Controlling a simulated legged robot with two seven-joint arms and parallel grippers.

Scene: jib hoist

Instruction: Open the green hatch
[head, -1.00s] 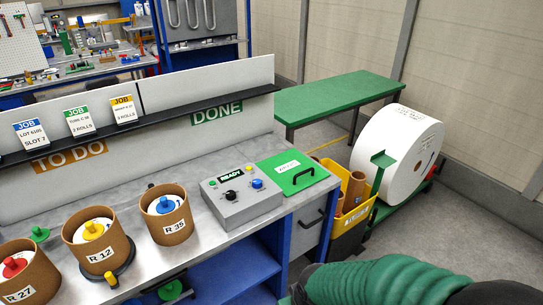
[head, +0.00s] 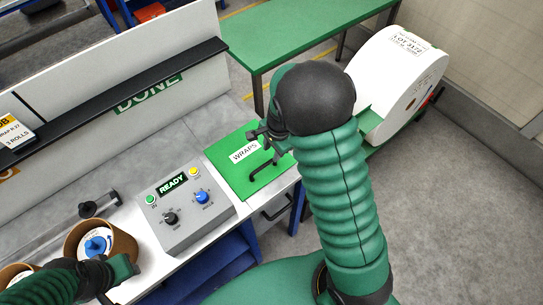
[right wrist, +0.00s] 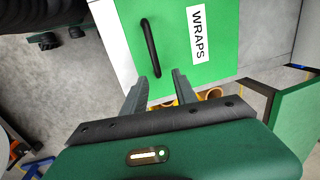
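The green hatch (head: 234,180) lies closed, flush in the bench top at the right of the control box. It carries a white WRAPS label and a black bar handle (head: 262,171). In the right wrist view the hatch (right wrist: 216,65) fills the upper middle, with the handle (right wrist: 150,48) left of the label. My right gripper (head: 254,134) is over the hatch near the handle. In the right wrist view its two fingers (right wrist: 160,80) are apart with nothing gripped, just below the handle's near end. My left gripper (head: 112,284) is at the lower left; its fingers are unclear.
The grey control box (head: 186,210) with a READY display stands left of the hatch. A green table (head: 290,38) and a big white roll (head: 398,75) stand beyond.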

